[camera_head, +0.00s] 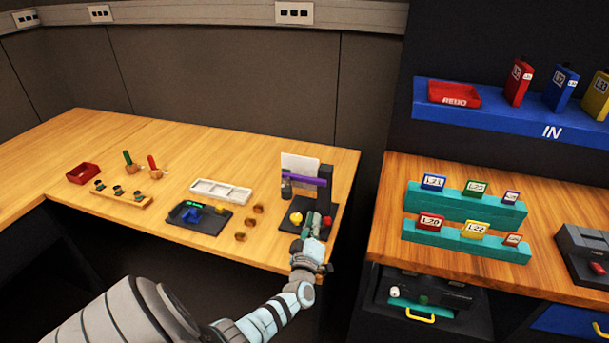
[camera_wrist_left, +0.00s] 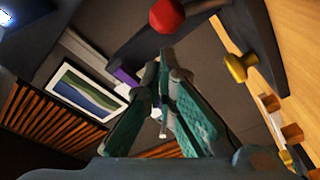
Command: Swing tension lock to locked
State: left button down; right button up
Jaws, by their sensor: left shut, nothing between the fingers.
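A fixture with a dark base (camera_head: 288,222), a dark upright post (camera_head: 325,183), a purple bar (camera_head: 303,178) and a whitish plate stands at the right end of the left wooden table. A yellow knob (camera_head: 296,218) and a red knob (camera_head: 327,221) are low on it. The red knob (camera_wrist_left: 167,14) and yellow knob (camera_wrist_left: 238,66) also show in the left wrist view. I cannot tell which part is the tension lock. My left gripper (camera_head: 312,218) is shut and empty, in front of the post between the two knobs. It partly hides the base. Its teal fingertips (camera_wrist_left: 165,58) meet in the wrist view.
A white tray (camera_head: 221,190), a dark pad (camera_head: 199,218) and several small brown knobs lie left of the fixture. A red tray (camera_head: 84,173) is further left. A gap separates this table from the right bench (camera_head: 390,248) with teal racks.

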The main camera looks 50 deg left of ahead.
pick_arm(q)
jog(key=s+a+r+p+v, duration=0.1)
jog(key=p+v, duration=0.1)
jog(key=v, duration=0.9)
jog(key=shift+a+r+p, duration=0.3)
jog(key=shift+r+p, duration=0.1)
jog(key=shift+r, duration=0.05)
